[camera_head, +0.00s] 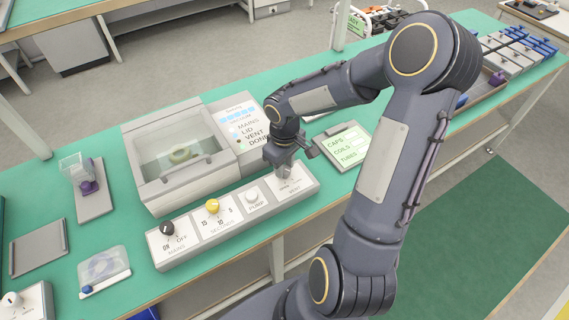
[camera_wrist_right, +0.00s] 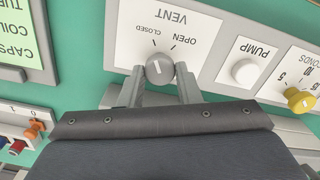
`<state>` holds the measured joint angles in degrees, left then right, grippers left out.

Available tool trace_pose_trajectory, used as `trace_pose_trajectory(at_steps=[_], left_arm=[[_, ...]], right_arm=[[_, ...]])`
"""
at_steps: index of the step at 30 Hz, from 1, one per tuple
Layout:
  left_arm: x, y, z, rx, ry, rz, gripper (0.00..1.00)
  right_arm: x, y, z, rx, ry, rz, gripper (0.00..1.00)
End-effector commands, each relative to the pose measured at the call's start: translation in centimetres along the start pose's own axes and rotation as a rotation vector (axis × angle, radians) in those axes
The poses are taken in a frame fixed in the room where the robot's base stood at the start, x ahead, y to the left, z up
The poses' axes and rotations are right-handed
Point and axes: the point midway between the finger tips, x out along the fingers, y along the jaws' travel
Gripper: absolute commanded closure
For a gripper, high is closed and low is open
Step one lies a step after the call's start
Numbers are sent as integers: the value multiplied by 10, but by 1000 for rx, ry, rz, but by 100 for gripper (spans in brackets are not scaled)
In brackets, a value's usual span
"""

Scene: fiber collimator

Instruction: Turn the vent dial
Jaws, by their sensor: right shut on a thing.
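The vent dial (camera_wrist_right: 159,68) is a grey round knob with a white line on a white plate marked VENT, CLOSED and OPEN. My right gripper (camera_wrist_right: 160,82) has a finger on each side of the dial and is shut on it. I cannot tell exactly which mark the white line meets. In the head view my right gripper (camera_head: 284,165) points down at the right end of the long control panel (camera_head: 215,228), and it mostly hides the dial there. My left gripper is not in view.
The panel also bears a white pump button (camera_head: 252,194), a yellow seconds dial (camera_head: 212,206) and a black mains dial (camera_head: 167,228). A clear-lidded chamber (camera_head: 178,158) stands behind it. A sign reading CAPS, COILS, TUBES (camera_head: 343,146) lies right of the gripper.

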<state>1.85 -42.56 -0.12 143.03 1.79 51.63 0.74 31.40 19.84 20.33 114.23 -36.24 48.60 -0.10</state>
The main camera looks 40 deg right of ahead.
Motion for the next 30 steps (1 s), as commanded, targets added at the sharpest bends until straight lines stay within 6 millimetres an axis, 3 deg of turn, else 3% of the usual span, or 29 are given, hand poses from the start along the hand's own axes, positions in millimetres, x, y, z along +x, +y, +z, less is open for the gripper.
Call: trace_pose_trajectory(at_steps=[11,30], left_arm=[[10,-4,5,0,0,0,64],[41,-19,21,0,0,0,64]], right_arm=[[2,0,-1,106,2,2,92],[1,1,-1,675,4,0,92]])
